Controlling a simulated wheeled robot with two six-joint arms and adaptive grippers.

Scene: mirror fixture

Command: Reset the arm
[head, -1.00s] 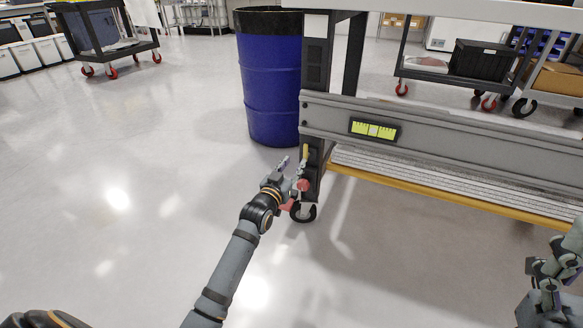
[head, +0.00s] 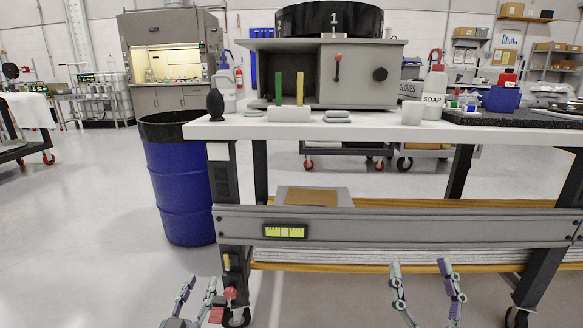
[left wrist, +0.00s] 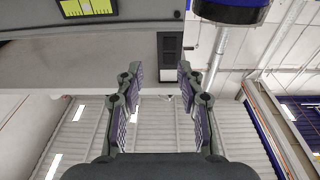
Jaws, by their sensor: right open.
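My left gripper (head: 199,288) is low in the head view, in front of the bench's left leg and caster. Its two fingers point up, apart, with nothing between them. The left wrist view also shows the open left gripper (left wrist: 157,75), aimed upward toward the ceiling, with the grey bench beam (left wrist: 60,60) at upper left. My right gripper (head: 424,272) is low and right of centre in the head view, below the bench beam. Its fingers point up, spread wide and empty. Most of both arms is out of the picture.
A blue barrel (head: 180,190) stands left of the bench. The floor (head: 80,240) at left is clear.

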